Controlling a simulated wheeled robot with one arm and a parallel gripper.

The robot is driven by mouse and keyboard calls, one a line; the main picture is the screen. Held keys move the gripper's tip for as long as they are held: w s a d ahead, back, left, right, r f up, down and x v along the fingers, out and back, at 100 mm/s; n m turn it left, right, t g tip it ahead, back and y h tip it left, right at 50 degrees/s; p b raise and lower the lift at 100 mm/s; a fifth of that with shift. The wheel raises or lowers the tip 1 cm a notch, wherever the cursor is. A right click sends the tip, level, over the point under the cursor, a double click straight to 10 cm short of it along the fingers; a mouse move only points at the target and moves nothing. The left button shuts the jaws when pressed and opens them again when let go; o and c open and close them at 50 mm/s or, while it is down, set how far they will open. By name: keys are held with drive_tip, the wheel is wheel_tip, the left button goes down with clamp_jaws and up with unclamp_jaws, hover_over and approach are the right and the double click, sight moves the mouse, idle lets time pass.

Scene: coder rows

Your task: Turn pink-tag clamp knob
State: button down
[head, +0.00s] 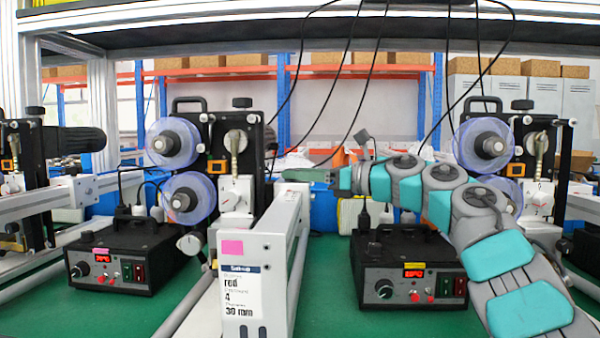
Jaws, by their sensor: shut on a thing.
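A pink tag (232,247) is on the white end plate (243,290) of the middle rail, above a label reading "red", "4" and "30 mm". A black coder (215,150) with two purple-rimmed reels stands behind it. A small round grey knob (190,243) shows left of the end plate; I cannot tell if it is the clamp knob. My gripper (312,175) reaches in from the right above the rail, pointing left. It is shut on a grey-green piece (297,173), whose far end lies right of the coder. Its fingertips are too small to make out clearly.
A control box with a pink tag (108,257) stands left of the rail. Another control box (410,268) stands to the right, below my arm. More coders stand at the left edge (35,170) and right (500,150). Black cables hang from above near my gripper.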

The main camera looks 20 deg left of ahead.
drive_tip(key=shift+w+n+g, duration=0.1)
drive_tip(key=shift+n+g, duration=0.2)
drive_tip(key=shift+g, duration=0.2)
idle(0.4)
drive_tip(key=shift+c, duration=1.9)
unclamp_jaws()
drive_tip(key=shift+r, duration=0.15)
drive_tip(key=shift+a+r, duration=0.1)
drive_tip(key=shift+r, duration=1.5)
drive_tip(key=shift+s+d+f+b, duration=0.1)
drive_tip(key=shift+s+d+b, duration=0.65)
drive_tip(key=shift+s+b, duration=0.3)
drive_tip(key=s+d+r+b, duration=0.1)
drive_tip(key=s+d+b, duration=0.5)
drive_tip(key=s, duration=0.5)
drive_tip(key=shift+s+d+r+b, duration=0.35)
drive_tip(key=shift+s+d+b, duration=0.05)
drive_tip(key=shift+b, duration=0.05)
